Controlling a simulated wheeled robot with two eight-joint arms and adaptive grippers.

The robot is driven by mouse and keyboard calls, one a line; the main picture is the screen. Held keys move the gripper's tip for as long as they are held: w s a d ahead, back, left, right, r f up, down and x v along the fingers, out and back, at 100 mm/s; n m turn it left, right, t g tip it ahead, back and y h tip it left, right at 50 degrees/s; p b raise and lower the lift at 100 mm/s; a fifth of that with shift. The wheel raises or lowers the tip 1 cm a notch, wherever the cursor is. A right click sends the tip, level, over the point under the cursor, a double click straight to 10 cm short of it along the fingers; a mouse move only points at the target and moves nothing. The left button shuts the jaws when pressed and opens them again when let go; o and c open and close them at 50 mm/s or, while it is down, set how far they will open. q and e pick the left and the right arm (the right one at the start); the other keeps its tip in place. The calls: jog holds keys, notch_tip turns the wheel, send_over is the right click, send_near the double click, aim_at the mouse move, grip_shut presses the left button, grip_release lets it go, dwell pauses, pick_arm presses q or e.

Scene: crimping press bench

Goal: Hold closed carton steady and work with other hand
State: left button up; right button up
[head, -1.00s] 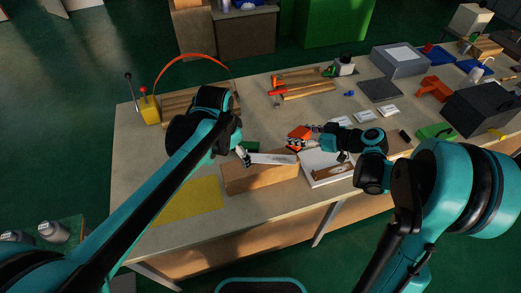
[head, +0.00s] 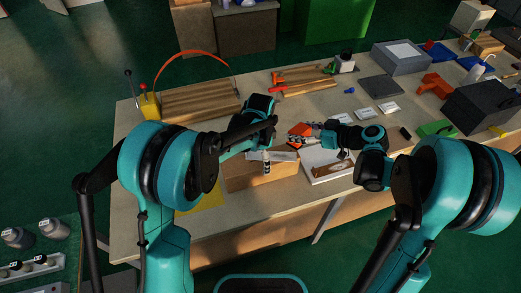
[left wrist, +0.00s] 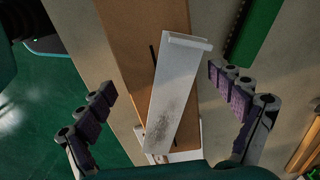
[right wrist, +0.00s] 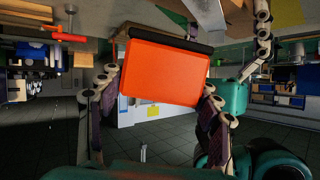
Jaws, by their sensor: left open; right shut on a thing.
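The closed brown carton (head: 247,181) lies near the front of the bench. A pale grey strip (left wrist: 170,95) with a dark speckled patch lies along its top; whether it is fixed down cannot be told. My left gripper (head: 266,163) is open above the middle of the carton. In the left wrist view its fingers (left wrist: 163,85) stand apart on either side of the strip, empty. My right gripper (head: 310,137) is shut on an orange block-like tool (right wrist: 165,70) with a black edge, behind the carton's right end. The tool's far side is hidden.
A white tray (head: 345,180) with a brown item stands right of the carton. A yellow mat (head: 210,197) lies to its left, partly behind my arm.

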pick_arm(q)
notch_tip(320, 180, down, 6)
jog(key=shift+r, duration=0.1)
jog(key=c, duration=1.3)
jog(key=o, duration=1.2)
jog(key=c, duration=0.9)
jog(key=shift+o, duration=0.2)
jog(key=shift+c, duration=1.2)
